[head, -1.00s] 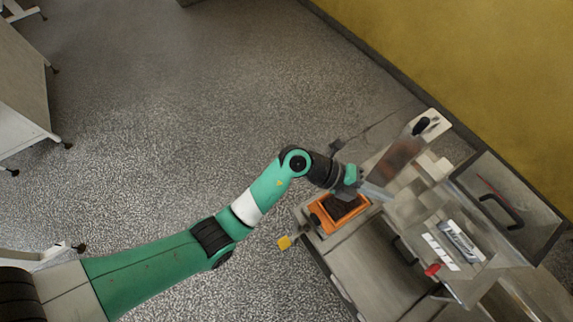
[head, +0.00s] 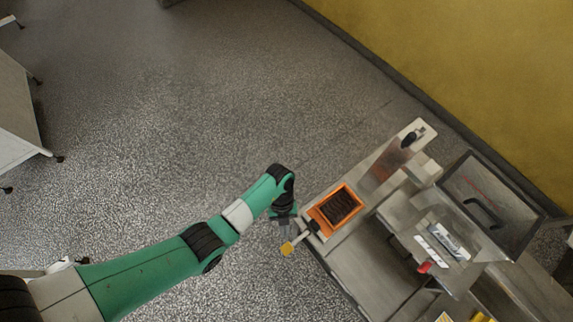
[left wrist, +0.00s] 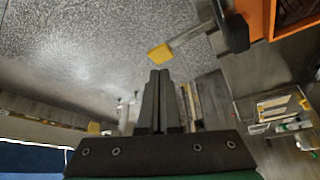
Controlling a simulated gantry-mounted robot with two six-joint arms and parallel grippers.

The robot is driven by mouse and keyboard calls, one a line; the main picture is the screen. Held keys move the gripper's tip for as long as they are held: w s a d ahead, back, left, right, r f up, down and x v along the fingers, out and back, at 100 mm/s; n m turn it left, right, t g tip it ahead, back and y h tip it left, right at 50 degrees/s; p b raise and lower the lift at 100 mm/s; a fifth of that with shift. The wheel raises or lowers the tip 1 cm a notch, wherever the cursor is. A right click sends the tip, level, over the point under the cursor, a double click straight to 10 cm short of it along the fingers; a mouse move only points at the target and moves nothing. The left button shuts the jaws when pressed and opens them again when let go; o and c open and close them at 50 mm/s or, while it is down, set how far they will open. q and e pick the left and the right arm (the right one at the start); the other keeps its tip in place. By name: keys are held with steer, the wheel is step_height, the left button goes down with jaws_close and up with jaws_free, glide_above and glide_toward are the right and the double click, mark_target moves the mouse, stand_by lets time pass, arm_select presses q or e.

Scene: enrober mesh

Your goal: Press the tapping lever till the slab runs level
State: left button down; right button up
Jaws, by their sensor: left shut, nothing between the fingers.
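The tapping lever is a pale bar with a yellow pad (head: 287,249), joined to a black pivot beside the orange tray (head: 313,213). In the left wrist view its yellow pad (left wrist: 160,53) lies just beyond my fingertips. The dark brown slab (head: 341,206) sits in the tray, its top looking ridged; I cannot tell if it is level. My left gripper (head: 288,236) is above or beside the lever's pad, pointing down. Its fingers (left wrist: 159,74) are shut and empty. I cannot tell if they touch the pad. My right gripper is not in view.
A steel machine bench (head: 372,268) extends to the right, with an upright pale plate (head: 420,130) behind the tray. A lidded box with a black handle (head: 484,209) and a red knob (head: 425,267) stand further right. Open speckled floor lies left.

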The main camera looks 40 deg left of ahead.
mark_target(287, 248)
arm_select(q)
steer(key=b+x, duration=0.4)
steer(key=x, duration=0.1)
steer(key=shift+f+b, duration=0.3)
steer(key=shift+b, duration=0.1)
steer(key=shift+b+x, duration=0.6)
steer(key=shift+x, duration=0.15)
steer(key=shift+d+r, duration=0.1)
